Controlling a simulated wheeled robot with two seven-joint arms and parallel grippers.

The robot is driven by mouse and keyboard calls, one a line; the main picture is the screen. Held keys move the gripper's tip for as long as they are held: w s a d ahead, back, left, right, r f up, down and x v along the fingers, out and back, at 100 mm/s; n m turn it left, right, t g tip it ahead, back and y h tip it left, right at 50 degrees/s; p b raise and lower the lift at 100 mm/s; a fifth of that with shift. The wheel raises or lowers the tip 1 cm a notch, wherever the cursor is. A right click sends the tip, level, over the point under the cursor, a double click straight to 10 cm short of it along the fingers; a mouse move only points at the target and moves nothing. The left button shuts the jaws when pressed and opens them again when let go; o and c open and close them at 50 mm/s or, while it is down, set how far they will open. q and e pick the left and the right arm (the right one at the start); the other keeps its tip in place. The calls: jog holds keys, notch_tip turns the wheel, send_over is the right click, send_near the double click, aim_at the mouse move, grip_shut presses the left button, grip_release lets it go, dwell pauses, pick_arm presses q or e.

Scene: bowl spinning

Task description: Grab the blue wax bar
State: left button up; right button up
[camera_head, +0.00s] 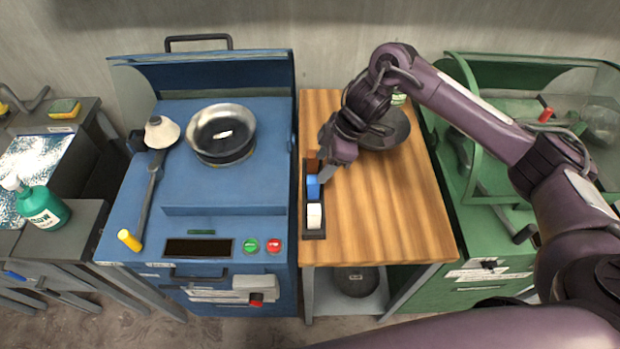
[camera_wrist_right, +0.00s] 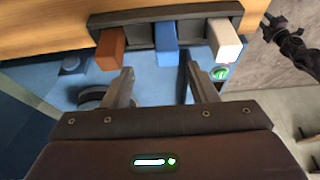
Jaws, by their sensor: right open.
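The blue wax bar (camera_head: 313,187) sits in the middle slot of a dark narrow holder (camera_head: 313,233) at the left edge of the wooden table. A brown bar (camera_head: 313,164) is behind it and a white bar (camera_head: 314,215) in front. My right gripper (camera_head: 324,172) is over the holder, close to the blue bar. In the right wrist view the fingers of my right gripper (camera_wrist_right: 158,88) are open and empty, with the blue bar (camera_wrist_right: 166,45) ahead between their lines. The brown bar (camera_wrist_right: 110,47) and white bar (camera_wrist_right: 223,40) lie on either side. My left gripper is not in view.
The wooden table (camera_head: 385,215) has free room at its front. A dark bowl (camera_head: 385,130) stands at its back, near my right arm. A blue machine (camera_head: 225,185) with a metal bowl (camera_head: 221,133) is at left, a green machine (camera_head: 500,190) at right.

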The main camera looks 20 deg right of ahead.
aim_at(314, 179)
jog(key=shift+s+a+f+p, duration=0.4)
jog(key=shift+s+a+f, duration=0.1)
jog(key=shift+s+f, duration=0.1)
jog(key=shift+a+f+p, duration=0.35)
jog(key=shift+f+p, duration=0.1)
jog(key=shift+f, duration=0.2)
jog(key=x, duration=0.2)
jog(key=shift+w+f, duration=0.3)
jog(key=shift+w, duration=0.05)
jog(key=shift+a+f, duration=0.15)
jog(key=shift+f, duration=0.2)
jog(key=c, duration=0.5)
jog(key=shift+c, duration=1.4)
jog(key=c, duration=0.3)
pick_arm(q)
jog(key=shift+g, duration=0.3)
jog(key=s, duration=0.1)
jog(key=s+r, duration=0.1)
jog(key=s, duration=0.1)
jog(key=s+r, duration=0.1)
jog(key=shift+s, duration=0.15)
pick_arm(e)
jog(key=shift+c, duration=0.2)
